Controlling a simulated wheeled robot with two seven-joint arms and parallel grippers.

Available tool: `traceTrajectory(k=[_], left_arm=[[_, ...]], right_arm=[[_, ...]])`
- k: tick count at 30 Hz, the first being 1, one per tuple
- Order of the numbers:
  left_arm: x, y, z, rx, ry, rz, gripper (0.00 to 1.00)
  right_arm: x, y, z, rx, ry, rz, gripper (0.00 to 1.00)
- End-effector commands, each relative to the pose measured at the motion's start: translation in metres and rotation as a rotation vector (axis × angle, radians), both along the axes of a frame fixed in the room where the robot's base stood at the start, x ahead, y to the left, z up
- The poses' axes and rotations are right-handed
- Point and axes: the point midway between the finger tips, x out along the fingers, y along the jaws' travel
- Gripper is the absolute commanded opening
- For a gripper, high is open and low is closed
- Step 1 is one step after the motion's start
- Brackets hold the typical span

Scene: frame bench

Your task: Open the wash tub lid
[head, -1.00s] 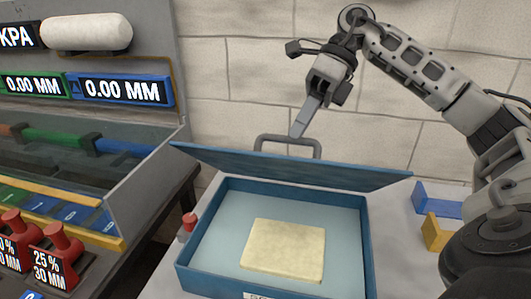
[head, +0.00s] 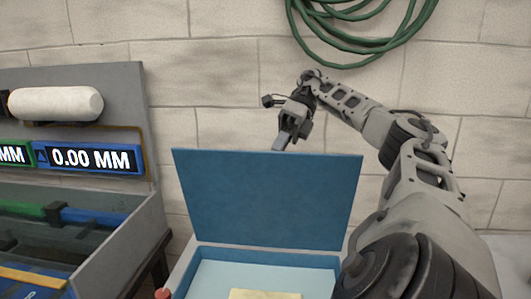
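The blue wash tub (head: 192,268) stands low in the middle of the head view, its front cut off by the lower edge. Its blue lid (head: 268,200) stands steeply raised at the back of the tub. My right gripper (head: 283,141) is behind the lid's top edge, and its fingers point down. The lid hides the fingertips and the handle, so I cannot tell whether the fingers are open or touch the lid. A pale yellow block (head: 265,294) lies inside the tub, partly cut off. My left gripper is out of view.
A grey bench unit (head: 110,130) with a white roll (head: 56,104), number displays and a clear-walled trough stands at the left. A green hose (head: 360,40) hangs on the block wall behind. My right arm fills the right side.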

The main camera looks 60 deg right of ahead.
Motion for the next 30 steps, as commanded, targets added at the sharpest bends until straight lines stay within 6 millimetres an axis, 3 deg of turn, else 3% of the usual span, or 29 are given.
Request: traceTrajectory(k=[1, 11, 12, 14, 15, 30], left_arm=[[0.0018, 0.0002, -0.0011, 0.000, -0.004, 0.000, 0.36], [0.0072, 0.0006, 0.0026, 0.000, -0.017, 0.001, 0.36], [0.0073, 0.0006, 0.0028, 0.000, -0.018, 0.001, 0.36], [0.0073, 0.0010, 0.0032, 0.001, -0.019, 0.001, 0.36], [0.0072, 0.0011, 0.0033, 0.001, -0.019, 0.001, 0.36], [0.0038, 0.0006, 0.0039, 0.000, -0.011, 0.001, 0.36]], right_arm=[[-0.0003, -0.0021, -0.0174, -0.009, 0.040, -0.002, 0.00], [0.0000, -0.0023, -0.0178, -0.007, 0.041, 0.000, 0.00], [0.0000, -0.0023, -0.0178, -0.007, 0.041, 0.000, 0.16], [0.0000, -0.0022, -0.0174, -0.007, 0.040, 0.000, 0.32], [-0.0001, -0.0022, -0.0170, -0.008, 0.040, -0.001, 0.34], [-0.0007, -0.0023, -0.0112, -0.007, 0.033, -0.001, 0.34]])
